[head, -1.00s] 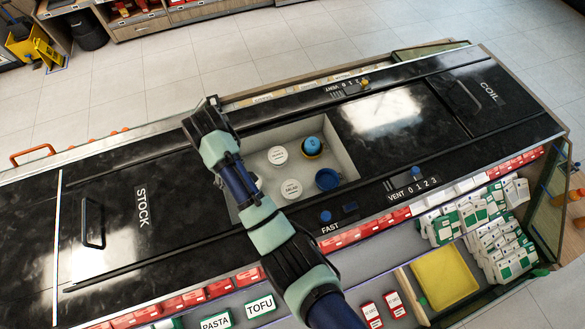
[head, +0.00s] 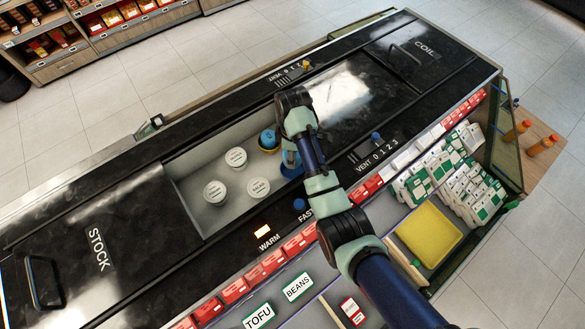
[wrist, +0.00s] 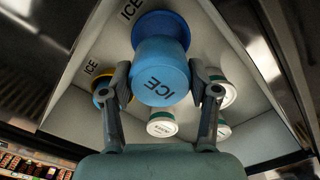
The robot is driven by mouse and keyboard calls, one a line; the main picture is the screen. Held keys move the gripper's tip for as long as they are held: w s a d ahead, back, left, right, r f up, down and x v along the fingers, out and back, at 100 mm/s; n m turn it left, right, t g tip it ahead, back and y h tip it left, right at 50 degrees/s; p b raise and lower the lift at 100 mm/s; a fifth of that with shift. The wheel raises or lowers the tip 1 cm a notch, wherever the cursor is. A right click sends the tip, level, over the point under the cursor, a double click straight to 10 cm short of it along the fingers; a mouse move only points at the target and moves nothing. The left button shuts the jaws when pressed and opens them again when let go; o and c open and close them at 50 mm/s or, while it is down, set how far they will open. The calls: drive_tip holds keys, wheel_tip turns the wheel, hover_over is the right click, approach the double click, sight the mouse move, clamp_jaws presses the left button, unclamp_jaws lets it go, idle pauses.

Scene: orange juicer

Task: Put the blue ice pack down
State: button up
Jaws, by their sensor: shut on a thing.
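The blue ice pack (wrist: 160,62), a round light-blue tub marked ICE, is between the two fingers of my gripper (wrist: 160,78) in the wrist view. My gripper is shut on it. A darker blue round holder (wrist: 160,22) shows right behind the pack; I cannot tell whether the pack is seated in it or above it. In the head view the holder (head: 291,171) is partly covered by my arm, at the right end of the open well. A second blue pack in a yellow-rimmed holder (head: 268,139) stands beside it. My fingers are hidden in the head view.
White lidded tubs (head: 236,158) stand in the left and middle of the open well (head: 205,222). Black sliding lids marked STOCK (head: 98,249) and COIL (head: 425,49) flank it. The well's walls are close to my gripper. A yellow tray (head: 428,238) lies at lower right.

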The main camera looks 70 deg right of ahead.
hover_over(293, 171)
drive_tip(key=shift+a+f, duration=0.1)
drive_tip(key=shift+f, duration=3.1)
drive_tip(key=shift+f+b, duration=0.35)
drive_tip(key=shift+f, duration=0.35)
drive_tip(key=o, duration=1.3)
drive_tip(key=shift+f, duration=0.1)
drive_tip(key=shift+c, duration=0.2)
drive_tip(key=shift+r, duration=0.2)
wheel_tip(293, 171, up, 12)
drive_tip(key=shift+r+p, duration=0.2)
drive_tip(key=shift+p, duration=0.65)
drive_tip(key=shift+r+p, duration=0.5)
drive_tip(key=shift+f, duration=0.1)
